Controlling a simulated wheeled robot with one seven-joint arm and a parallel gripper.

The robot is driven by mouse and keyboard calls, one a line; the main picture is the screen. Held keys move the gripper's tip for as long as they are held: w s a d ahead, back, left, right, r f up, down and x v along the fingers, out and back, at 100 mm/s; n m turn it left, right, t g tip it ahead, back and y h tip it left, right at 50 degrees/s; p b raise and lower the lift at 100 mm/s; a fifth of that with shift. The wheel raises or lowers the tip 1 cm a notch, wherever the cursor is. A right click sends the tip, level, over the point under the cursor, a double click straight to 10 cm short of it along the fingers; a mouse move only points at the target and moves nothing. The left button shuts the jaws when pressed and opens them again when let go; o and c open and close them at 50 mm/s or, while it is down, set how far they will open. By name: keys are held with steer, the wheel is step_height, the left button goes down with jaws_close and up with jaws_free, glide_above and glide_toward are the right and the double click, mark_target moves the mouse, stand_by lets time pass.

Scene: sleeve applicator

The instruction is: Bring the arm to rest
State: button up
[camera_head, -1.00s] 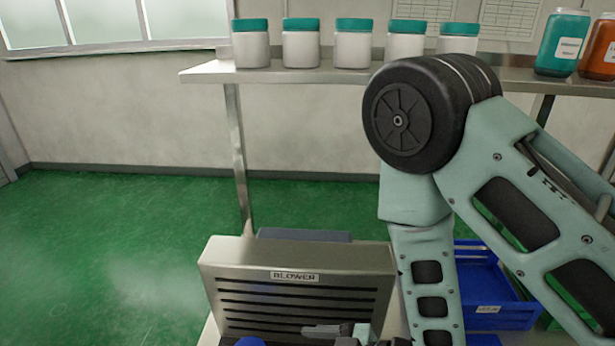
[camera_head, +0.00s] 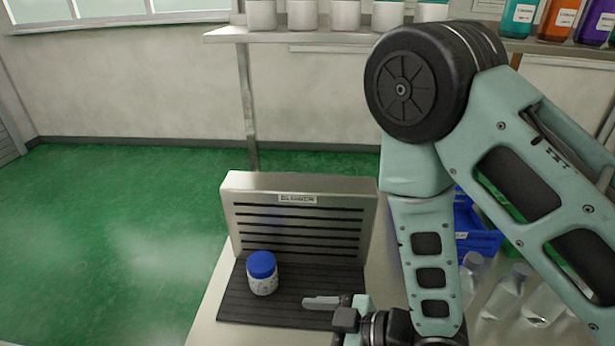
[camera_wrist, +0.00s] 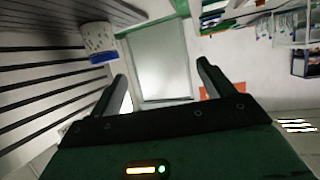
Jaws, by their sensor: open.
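My gripper (camera_head: 338,318) is low at the bottom of the head view, beside the right part of the blower's dark ribbed mat. In the wrist view its two fingers (camera_wrist: 163,82) stand wide apart with nothing between them. A white jar with a blue lid (camera_head: 262,274) stands upright on the mat, to the left of my gripper and apart from it. The jar also shows in the wrist view (camera_wrist: 97,38), beyond the left finger. My forearm hides part of the table.
The metal blower (camera_head: 299,222) with dark slots stands behind the jar. A blue crate (camera_head: 476,240) and several clear bottles (camera_head: 505,290) are right of my arm. A shelf (camera_head: 300,37) with several jars runs along the back wall. Green floor lies open at left.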

steer(key=w+d+r+m+h+b, duration=0.2)
steer(key=w+d+r+m+h, duration=0.15)
steer(key=d+r+h, duration=0.35)
steer(key=s+d+r+m+g+h, duration=0.1)
steer(key=s+d+r+g+h, duration=0.1)
steer(key=s, duration=0.4)
steer(key=s+d+r+m+g+h, duration=0.2)
steer(key=s+d+r+h, duration=0.1)
steer(key=s+d+r, duration=0.2)
steer(key=shift+s+b, duration=0.4)
steer(key=shift+s, duration=0.05)
